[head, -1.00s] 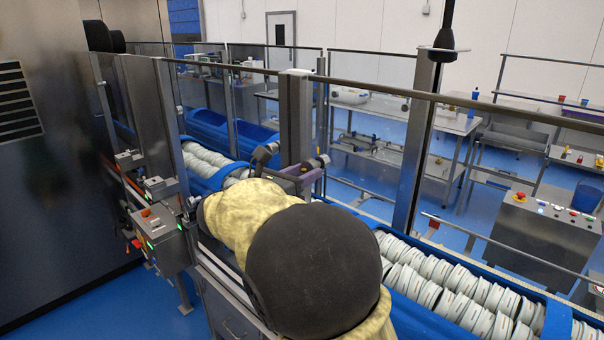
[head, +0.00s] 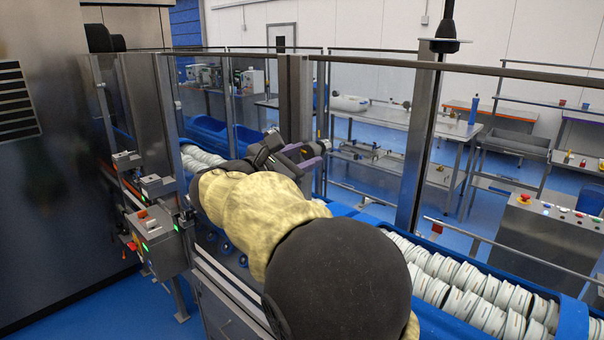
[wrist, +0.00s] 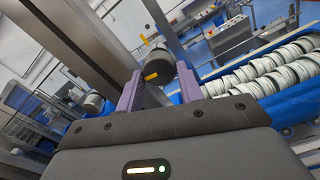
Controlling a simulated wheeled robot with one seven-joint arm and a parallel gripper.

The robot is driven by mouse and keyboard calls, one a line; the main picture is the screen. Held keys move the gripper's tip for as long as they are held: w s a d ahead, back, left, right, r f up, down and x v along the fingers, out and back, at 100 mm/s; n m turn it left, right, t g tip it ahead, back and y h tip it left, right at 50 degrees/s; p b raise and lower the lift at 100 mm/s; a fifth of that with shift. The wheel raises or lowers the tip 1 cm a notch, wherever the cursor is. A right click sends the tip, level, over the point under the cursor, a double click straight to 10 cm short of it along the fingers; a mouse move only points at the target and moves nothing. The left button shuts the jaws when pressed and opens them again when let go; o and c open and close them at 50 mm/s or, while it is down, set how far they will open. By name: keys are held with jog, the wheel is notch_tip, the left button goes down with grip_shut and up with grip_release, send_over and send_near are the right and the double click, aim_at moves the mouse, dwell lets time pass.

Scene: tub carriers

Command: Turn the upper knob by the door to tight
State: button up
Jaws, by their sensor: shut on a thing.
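In the wrist view a dark grey round knob (wrist: 160,65) with a yellow mark sits between the two purple fingers of my gripper (wrist: 158,73). The gripper is shut on it. A second grey round part (wrist: 95,103) shows left of the fingers, apart from them. In the head view my gripper (head: 316,153) is tilted beside the metal post (head: 295,100) of the clear guard, and my arm and fingers mostly hide the knob there. I cannot tell from its mark how tight the knob is.
Rows of white tubs (head: 470,285) lie in the blue carrier at the lower right. A control box (head: 155,235) with a green light stands at the left. Guard panels and posts (head: 425,140) border the line. A bench (head: 385,120) stands beyond.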

jog(key=m+b, duration=0.1)
jog(key=b, duration=0.1)
jog(key=m+b, duration=0.1)
jog(key=m, duration=0.1)
jog(key=m+b, duration=0.1)
jog(key=b, duration=0.1)
jog(key=shift+f+m+b, duration=0.3)
jog(key=shift+b, duration=0.05)
jog(key=m+b, duration=0.3)
jog(key=b, duration=0.1)
jog(key=shift+w+a+m, duration=0.1)
jog(key=shift+m, duration=0.2)
jog(key=m+b, duration=0.4)
jog(key=shift+r+m, duration=0.2)
jog(key=shift+m, duration=0.1)
jog(key=shift+r+m+b, duration=0.2)
jog(key=shift+m+b, duration=1.25)
jog(key=shift+m, duration=0.55)
jog(key=o, duration=1)
jog(key=shift+r, duration=0.1)
jog(key=b+v, duration=0.1)
jog(key=v, duration=1.6)
jog(key=shift+b, duration=0.3)
